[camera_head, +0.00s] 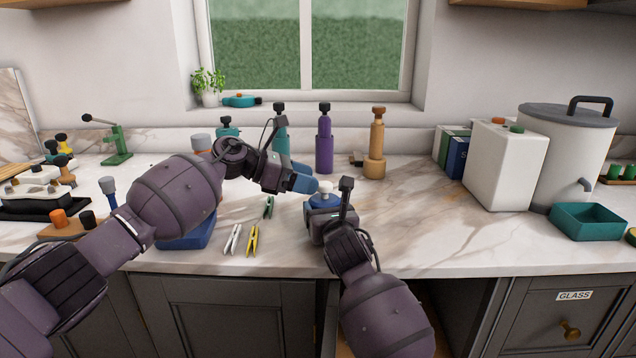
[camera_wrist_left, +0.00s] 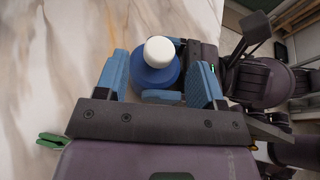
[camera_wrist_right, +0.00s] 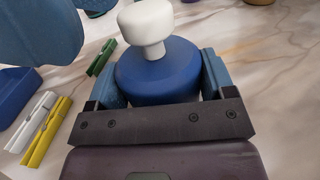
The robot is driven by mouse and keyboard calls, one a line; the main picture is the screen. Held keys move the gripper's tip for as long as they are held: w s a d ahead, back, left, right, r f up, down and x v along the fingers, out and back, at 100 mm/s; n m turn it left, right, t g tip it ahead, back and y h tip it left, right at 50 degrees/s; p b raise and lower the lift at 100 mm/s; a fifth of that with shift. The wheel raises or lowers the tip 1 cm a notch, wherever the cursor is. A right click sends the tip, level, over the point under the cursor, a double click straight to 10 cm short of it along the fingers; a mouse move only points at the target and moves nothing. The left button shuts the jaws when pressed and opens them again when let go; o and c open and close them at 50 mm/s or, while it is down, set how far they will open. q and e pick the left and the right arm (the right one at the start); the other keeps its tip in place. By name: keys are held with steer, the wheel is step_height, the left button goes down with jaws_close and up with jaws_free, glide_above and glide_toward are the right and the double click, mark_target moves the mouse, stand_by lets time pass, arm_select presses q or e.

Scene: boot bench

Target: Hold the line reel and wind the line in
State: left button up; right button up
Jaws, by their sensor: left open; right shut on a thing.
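The line reel (camera_head: 322,200) is a round blue body with a white knob (camera_wrist_right: 146,26) on top. It stands upright, low at the countertop's front part. My right gripper (camera_wrist_right: 160,88) is shut on the reel's blue body, one finger on each side, as the right wrist view shows. My left gripper (camera_head: 303,178) is open, above and just behind the reel. In the left wrist view the reel (camera_wrist_left: 150,72) with its white knob (camera_wrist_left: 160,49) shows beyond and between the open blue fingers (camera_wrist_left: 160,80). I see no line running from the reel.
Green (camera_head: 268,207), white (camera_head: 233,239) and yellow (camera_head: 252,239) clothespins and a blue tray (camera_head: 188,240) lie left of the reel. Purple (camera_head: 324,140) and tan (camera_head: 376,145) bottle-like things stand behind. A white box (camera_head: 505,165) and teal tray (camera_head: 587,222) are at right. The counter right of the reel is clear.

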arm_select(q)
steer(key=v, duration=0.8)
steer(key=shift+a, duration=0.15)
arm_select(e)
steer(key=o, duration=1)
